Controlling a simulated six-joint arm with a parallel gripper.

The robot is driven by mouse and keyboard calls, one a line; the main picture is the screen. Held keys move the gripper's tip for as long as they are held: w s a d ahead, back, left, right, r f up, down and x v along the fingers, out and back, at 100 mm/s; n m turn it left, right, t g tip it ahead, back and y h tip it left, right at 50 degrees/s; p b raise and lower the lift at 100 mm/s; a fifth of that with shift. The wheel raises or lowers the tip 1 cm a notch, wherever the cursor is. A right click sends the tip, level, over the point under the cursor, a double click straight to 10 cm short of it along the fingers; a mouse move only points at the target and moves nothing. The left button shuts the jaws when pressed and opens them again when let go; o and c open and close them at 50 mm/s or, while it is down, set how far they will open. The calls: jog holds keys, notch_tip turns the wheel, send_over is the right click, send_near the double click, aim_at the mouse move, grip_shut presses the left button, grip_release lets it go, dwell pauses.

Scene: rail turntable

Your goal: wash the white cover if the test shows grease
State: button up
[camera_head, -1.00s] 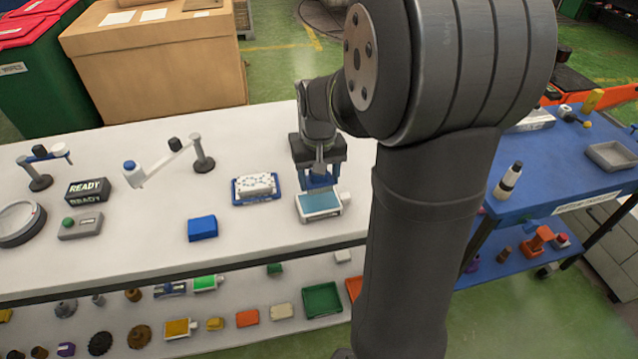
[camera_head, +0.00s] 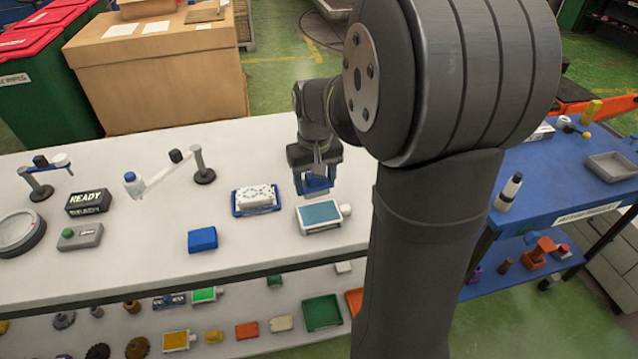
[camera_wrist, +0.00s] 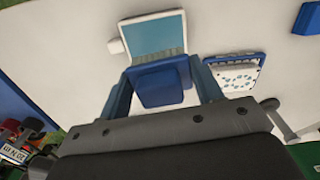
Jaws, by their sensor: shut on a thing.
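The white cover (camera_head: 258,196), with dark marks on its top, lies in a blue-rimmed tray (camera_head: 236,211) on the white bench. In the wrist view, the cover (camera_wrist: 238,74) is right of my gripper. My gripper (camera_wrist: 160,88) is shut on a blue block-like piece (camera_wrist: 158,84), held between its two blue fingers. In the head view, my gripper (camera_head: 314,185) is just behind a white-framed device with a teal face (camera_head: 320,214), apparently above the bench. That device (camera_wrist: 153,36) is beyond the held piece in the wrist view.
A blue block (camera_head: 203,239) lies on the bench. To the left are a black READY sign (camera_head: 88,202), a grey box with a green button (camera_head: 79,236), a round dish (camera_head: 16,230) and two jointed stands. A blue cart (camera_head: 540,205) stands to the right.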

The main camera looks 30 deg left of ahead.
jog(key=s+a+n, duration=0.2)
jog(key=a+n, duration=0.7)
jog(key=a, duration=0.2)
jog(key=n, duration=0.8)
send_over(239, 196)
jog(key=shift+a+f, duration=0.1)
jog(key=shift+f, duration=2.7)
jog(key=shift+w+d+f, duration=0.6)
jog(key=shift+d+f, duration=0.05)
jog(key=shift+c, duration=0.3)
jog(key=shift+w+d, duration=2.35)
jog(key=shift+d, duration=0.05)
jog(key=shift+s+a, duration=2.95)
jog(key=shift+a, duration=0.05)
jog(key=shift+a+r, duration=0.1)
jog(key=shift+r, duration=0.05)
notch_tip(239, 196, up, 8)
